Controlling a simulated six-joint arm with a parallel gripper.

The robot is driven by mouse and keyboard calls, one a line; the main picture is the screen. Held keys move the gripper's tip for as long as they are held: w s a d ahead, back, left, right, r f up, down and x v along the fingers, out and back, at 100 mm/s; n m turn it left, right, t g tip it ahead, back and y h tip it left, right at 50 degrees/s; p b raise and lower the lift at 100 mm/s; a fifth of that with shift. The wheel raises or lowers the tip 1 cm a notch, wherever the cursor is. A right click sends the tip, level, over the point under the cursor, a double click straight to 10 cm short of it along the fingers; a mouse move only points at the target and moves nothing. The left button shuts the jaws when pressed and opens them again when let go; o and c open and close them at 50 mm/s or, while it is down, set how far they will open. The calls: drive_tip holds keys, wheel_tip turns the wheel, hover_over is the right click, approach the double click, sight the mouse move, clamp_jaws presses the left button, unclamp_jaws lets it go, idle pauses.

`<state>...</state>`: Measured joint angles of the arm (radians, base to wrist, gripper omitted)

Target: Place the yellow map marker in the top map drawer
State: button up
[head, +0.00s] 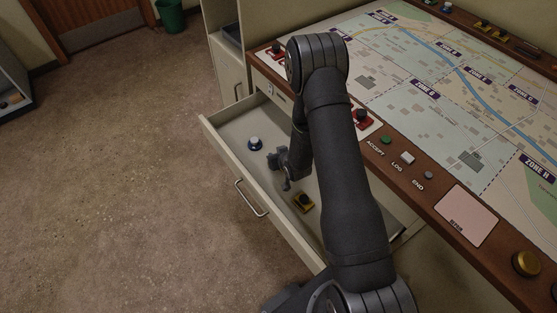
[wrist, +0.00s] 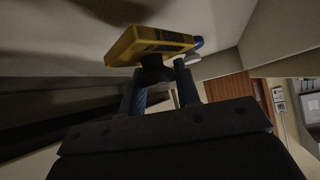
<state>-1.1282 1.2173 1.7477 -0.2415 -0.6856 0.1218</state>
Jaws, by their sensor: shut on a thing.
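The yellow map marker (head: 303,202) is a yellow block with a black knob, low inside the open drawer (head: 225,142). In the wrist view, the yellow marker (wrist: 150,42) shows large, its knob between the fingertips of my gripper (wrist: 160,75), which is shut on it. In the head view, my gripper (head: 287,180) is inside the drawer, close to the marker and partly hidden by my arm. I cannot tell whether the marker's base touches the drawer floor.
A blue and white marker (head: 255,143) stands farther back in the drawer; it also shows in the wrist view (wrist: 197,43). The console's map top (head: 420,90) with buttons and red markers is to the right. Bare drawer floor lies around both markers.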

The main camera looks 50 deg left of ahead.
drive_tip(key=shift+f, duration=1.65)
drive_tip(key=o, duration=1)
drive_tip(key=shift+f, duration=0.1)
drive_tip(key=shift+c, duration=0.2)
drive_tip(key=v, duration=1.2)
